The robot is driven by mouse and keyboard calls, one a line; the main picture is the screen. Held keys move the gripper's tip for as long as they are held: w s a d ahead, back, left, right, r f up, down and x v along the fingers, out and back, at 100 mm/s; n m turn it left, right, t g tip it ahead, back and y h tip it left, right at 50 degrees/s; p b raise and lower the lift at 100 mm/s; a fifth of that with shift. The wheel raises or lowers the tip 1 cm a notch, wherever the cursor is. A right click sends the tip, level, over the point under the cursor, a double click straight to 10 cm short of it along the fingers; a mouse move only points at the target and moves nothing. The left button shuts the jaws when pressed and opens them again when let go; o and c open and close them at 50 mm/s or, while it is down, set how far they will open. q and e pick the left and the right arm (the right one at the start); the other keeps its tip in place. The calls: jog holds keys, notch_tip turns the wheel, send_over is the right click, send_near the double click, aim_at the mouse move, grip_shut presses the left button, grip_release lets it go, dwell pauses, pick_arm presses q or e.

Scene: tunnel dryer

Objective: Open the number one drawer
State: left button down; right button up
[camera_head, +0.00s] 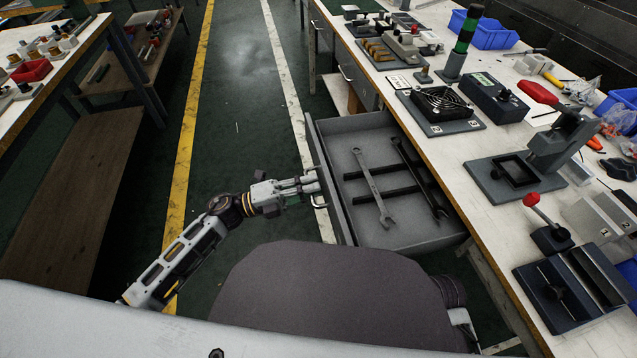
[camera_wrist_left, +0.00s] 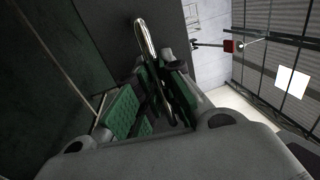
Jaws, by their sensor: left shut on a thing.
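The grey drawer (camera_head: 335,200) under the workbench stands pulled well out, and its inside shows. Two wrenches (camera_head: 373,190) lie in it with dark strips beneath them. My left gripper (camera_head: 312,184) is at the handle on the drawer's front and is shut on it. In the left wrist view, the shiny curved handle (camera_wrist_left: 148,42) passes between the green-padded fingers of my left gripper (camera_wrist_left: 155,98). Part of my right arm shows at the lower right of the head view, but its gripper does not.
The workbench (camera_head: 462,150) carries a fan unit (camera_head: 440,103), a red-handled press (camera_head: 545,140) and blue bins (camera_head: 485,32). A closed drawer (camera_head: 357,78) sits farther along. Another table (camera_head: 72,62) stands at left. The floor between is clear.

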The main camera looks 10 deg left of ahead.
pick_arm(q)
jog(key=c, duration=1.5)
grip_release()
jog(key=shift+a, duration=0.15)
jog(key=shift+v, duration=5.95)
